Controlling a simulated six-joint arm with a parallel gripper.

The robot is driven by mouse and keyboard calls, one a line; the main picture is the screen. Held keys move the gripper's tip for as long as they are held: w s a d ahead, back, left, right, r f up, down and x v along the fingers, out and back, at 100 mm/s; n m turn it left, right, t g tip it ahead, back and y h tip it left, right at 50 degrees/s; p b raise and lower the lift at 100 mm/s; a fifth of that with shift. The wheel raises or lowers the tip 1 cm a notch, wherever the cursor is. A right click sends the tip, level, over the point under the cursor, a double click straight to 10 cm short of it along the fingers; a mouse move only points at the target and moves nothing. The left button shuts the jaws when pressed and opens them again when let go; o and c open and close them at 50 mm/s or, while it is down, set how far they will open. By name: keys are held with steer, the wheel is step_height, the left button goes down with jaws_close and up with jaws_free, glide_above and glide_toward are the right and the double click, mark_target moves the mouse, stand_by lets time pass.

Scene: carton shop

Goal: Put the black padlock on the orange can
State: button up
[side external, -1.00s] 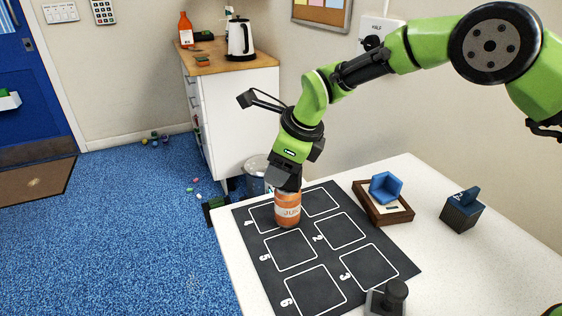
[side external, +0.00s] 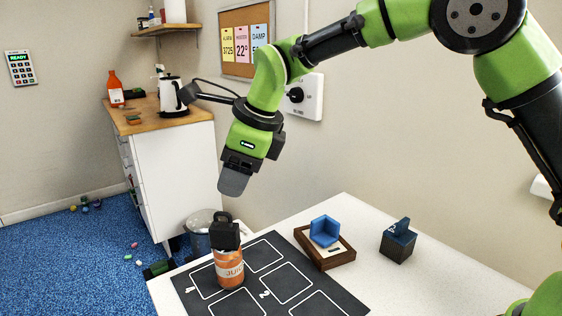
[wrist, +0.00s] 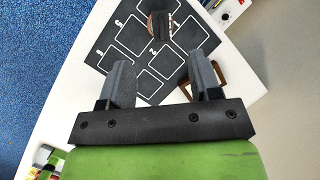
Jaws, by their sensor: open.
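The orange can (side external: 229,270) stands upright on the dark numbered mat near the table's left edge. The black padlock (side external: 224,236) rests upright on top of the can, its shackle pointing up. In the wrist view the padlock (wrist: 161,27) shows from above at the top centre and hides most of the can. My gripper (side external: 233,186) is above the padlock and apart from it. In the wrist view my gripper (wrist: 158,65) has its two fingers spread wide with nothing between them.
The mat (side external: 268,279) has free squares beside the can. A wooden tray (side external: 338,259) holding a blue corner-shaped piece (side external: 325,231) stands to the right. A dark box with a blue top (side external: 398,243) stands farther right. The table's right part (side external: 440,270) is clear.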

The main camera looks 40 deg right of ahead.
steer(key=s+d+r+n+t, duration=0.2)
steer(key=s+d+r+n, duration=0.75)
steer(key=s+n, duration=0.2)
steer(key=s+d+f+n+t, duration=0.1)
steer(key=s+d+f+n, duration=0.1)
steer(key=s+n, duration=0.8)
steer(key=shift+s+d+f+h, duration=0.25)
steer(key=shift+s+d, duration=0.45)
steer(key=shift+s, duration=1.6)
